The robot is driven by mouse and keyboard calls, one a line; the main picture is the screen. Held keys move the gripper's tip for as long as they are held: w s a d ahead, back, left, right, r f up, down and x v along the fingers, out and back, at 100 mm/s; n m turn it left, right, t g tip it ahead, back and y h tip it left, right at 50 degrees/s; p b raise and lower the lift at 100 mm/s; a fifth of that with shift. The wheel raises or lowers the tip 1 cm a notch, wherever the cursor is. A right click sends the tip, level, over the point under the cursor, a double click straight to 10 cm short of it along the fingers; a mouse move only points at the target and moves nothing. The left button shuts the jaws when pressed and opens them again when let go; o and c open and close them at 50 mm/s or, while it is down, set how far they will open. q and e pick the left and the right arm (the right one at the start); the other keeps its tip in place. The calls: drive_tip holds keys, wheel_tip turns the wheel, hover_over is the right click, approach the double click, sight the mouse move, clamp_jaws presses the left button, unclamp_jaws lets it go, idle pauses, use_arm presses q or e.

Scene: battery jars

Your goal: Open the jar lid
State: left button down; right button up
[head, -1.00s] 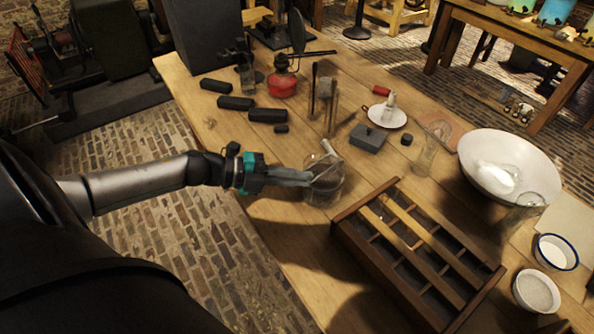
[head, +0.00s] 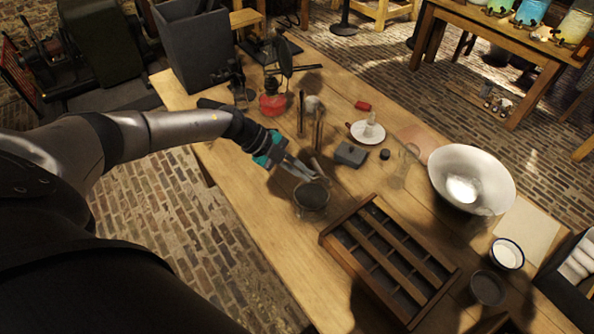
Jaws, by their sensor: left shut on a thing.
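The glass jar (head: 311,201) stands on the wooden table with a dark round area at its top; I cannot tell whether that is its inside or a cover. My left gripper (head: 311,174) reaches in from the left, just above the jar's back rim. It is shut on a thin piece at the rim, which looks like the jar lid, mostly hidden by the fingers. My right gripper is not in view.
A compartmented wooden tray (head: 345,262) lies just right of the jar. A large white bowl (head: 478,168) and small bowls stand further right. A grey box (head: 351,154), a candle holder (head: 366,132) and a red burner (head: 272,104) stand behind. The table front-left is clear.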

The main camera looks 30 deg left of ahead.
use_arm(q)
drive_tip(key=shift+w+d+r+n+g, duration=0.2)
drive_tip(key=shift+w+r+g, duration=0.25)
drive_tip(key=shift+w, duration=0.2)
drive_tip(key=shift+w+d+r+n+g, duration=0.1)
drive_tip(key=shift+w+r+n+g, duration=0.15)
drive_tip(key=shift+w+g, duration=0.3)
drive_tip(key=shift+w+d+r+n+g+y+b, duration=0.1)
drive_tip(key=shift+w+r+n+g+y+b, duration=0.1)
drive_tip(key=shift+w+g+b, duration=0.3)
drive_tip(key=shift+w+d+r+n+g+y+b, duration=0.1)
drive_tip(key=shift+w+r+n+g+b, duration=0.15)
drive_tip(key=shift+w+b, duration=0.45)
drive_tip(key=shift+w+r+b, duration=0.1)
drive_tip(key=shift+w+b, duration=0.65)
drive_tip(key=shift+w+d+r+b, duration=0.1)
drive_tip(key=shift+w+d+b, duration=0.05)
drive_tip(key=shift+w+b, duration=0.4)
drive_tip(key=shift+w+d+r+b, duration=0.1)
drive_tip(key=shift+w+b, duration=0.4)
drive_tip(key=shift+w, duration=0.05)
drive_tip(key=c, duration=1)
unclamp_jaws()
